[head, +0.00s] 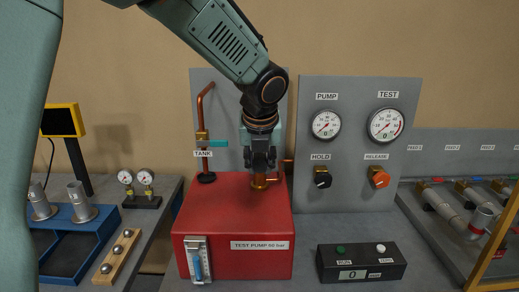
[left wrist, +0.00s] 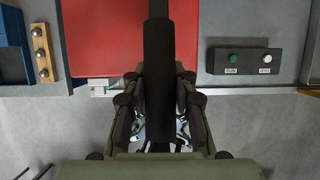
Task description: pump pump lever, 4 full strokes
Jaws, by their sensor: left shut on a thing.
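The red test pump (head: 235,225) stands on the bench with a brass fitting (head: 260,181) on its top. My left gripper (head: 262,165) points down just above this fitting and hides most of the pump lever in the head view. In the left wrist view the pump lever (left wrist: 158,60) is a dark round bar running up the picture between the two fingers. My left gripper (left wrist: 158,115) is shut on it there. The lever's exact angle cannot be told. My right gripper is in neither view.
A grey panel behind carries the PUMP gauge (head: 326,125), the TEST gauge (head: 386,125), a black HOLD knob (head: 322,178) and an orange RELEASE knob (head: 379,178). A black button box (head: 360,262) reading 0 stands right of the pump. A copper pipe (head: 202,115) rises at its left.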

